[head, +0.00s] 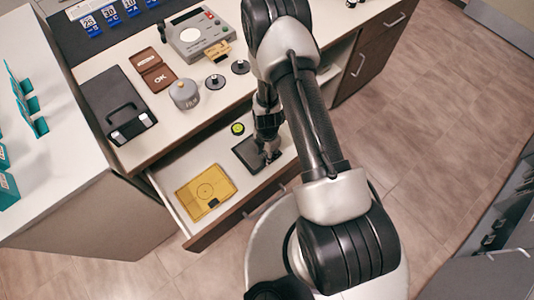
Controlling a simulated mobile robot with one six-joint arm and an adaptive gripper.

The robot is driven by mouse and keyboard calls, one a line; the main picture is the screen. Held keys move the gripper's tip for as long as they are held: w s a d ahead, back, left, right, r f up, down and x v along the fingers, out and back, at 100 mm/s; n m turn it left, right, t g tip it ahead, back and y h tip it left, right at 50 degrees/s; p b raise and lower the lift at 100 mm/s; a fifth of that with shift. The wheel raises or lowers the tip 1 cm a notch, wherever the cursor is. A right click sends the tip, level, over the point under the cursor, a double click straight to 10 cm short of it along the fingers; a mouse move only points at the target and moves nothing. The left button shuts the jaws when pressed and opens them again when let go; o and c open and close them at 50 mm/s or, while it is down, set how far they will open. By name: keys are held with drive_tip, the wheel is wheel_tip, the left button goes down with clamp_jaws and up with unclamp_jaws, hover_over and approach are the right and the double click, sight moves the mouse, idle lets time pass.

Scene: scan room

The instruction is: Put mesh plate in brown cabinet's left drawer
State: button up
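The left drawer (200,163) of the brown cabinet is pulled open, with a white interior. A dark flat plate (246,155), likely the mesh plate, lies in the drawer's right part; its mesh is too small to make out. My gripper (268,154) points down into the drawer at the plate's right end and partly covers it. The fingertips are too small and dark to show whether they hold the plate. A yellow plate (205,191) with a circle marking lies at the drawer's front left. A small green-topped round item (237,129) lies near the back.
On the countertop stand a black case (117,106), a brown OK box (152,70), a grey weight (184,94), a grey device (197,34) and two black discs. The drawer's left back floor is clear. My arm hides the counter's middle.

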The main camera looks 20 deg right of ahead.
wheel_tip(320, 180, up, 34)
drive_tip(key=a+f+m+t+p, duration=0.1)
drive_tip(key=m+t, duration=0.1)
drive_tip(key=m, duration=0.7)
drive_tip(key=s+a+r+m+t, duration=0.1)
drive_tip(key=s+r+m+t, duration=0.1)
drive_tip(key=s+r+m, duration=1)
drive_tip(key=s+r, duration=0.5)
drive_tip(key=shift+a+r+m+t, duration=0.15)
drive_tip(key=shift+a+m+t, duration=0.15)
drive_tip(key=shift+a, duration=0.1)
